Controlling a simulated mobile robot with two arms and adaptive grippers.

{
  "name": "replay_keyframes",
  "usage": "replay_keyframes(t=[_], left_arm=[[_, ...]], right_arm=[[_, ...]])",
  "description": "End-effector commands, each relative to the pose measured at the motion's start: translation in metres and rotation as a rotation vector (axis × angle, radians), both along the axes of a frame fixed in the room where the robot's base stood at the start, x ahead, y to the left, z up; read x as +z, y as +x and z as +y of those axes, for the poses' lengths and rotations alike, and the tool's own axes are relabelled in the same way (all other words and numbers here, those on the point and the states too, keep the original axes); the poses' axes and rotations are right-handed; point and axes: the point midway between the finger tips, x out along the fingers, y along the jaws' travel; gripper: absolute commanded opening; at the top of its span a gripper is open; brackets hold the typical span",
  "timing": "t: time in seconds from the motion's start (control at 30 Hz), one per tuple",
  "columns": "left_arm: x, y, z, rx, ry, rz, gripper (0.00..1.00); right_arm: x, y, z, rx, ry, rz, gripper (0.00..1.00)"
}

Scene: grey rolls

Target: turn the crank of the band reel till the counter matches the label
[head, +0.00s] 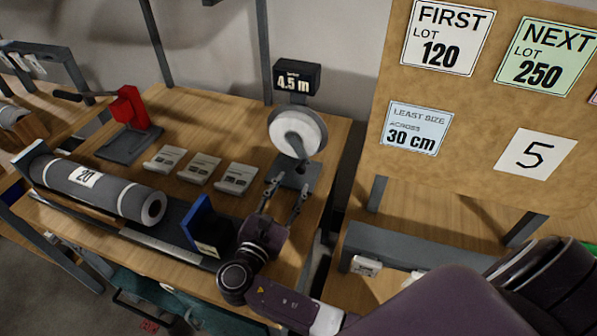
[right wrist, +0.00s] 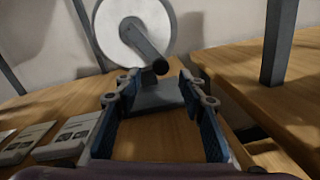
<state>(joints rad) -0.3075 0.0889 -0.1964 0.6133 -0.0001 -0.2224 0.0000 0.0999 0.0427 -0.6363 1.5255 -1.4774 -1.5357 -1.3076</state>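The band reel (head: 297,132) is a white disc on a grey stand at the back right of the wooden bench; it also shows in the right wrist view (right wrist: 118,28). Its dark crank (right wrist: 147,48) points down and right from the hub, towards my right gripper. The counter (head: 296,78) above the reel reads 4.5 m. A white label with a 5 (head: 536,154) is on the board at the right. My right gripper (head: 289,186) is open and empty, in front of the reel. In the wrist view, the crank's end is just beyond the fingertips (right wrist: 160,88), apart from them. My left gripper is not in view.
A grey roll (head: 100,188) marked 20 lies at the left. A blue upright block (head: 208,225) stands left of my right gripper. Several cards (head: 200,168) lie mid-bench. A red device (head: 130,108) stands at the back left. The board (head: 455,100) bears other labels.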

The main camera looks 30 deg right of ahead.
Motion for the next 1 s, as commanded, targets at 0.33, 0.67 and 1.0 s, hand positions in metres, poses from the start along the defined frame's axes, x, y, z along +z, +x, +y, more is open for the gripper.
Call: replay_keyframes(t=[0.33, 0.67, 1.0], left_arm=[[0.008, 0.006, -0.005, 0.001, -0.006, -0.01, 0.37], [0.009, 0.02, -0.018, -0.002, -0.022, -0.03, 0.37], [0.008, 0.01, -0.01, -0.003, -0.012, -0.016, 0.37]], right_arm=[[0.0, 0.026, -0.034, 0.0, -0.001, 0.002, 0.37], [-0.001, 0.028, -0.036, 0.001, 0.001, 0.002, 0.34], [-0.001, 0.028, -0.036, 0.001, 0.001, 0.002, 0.0]])
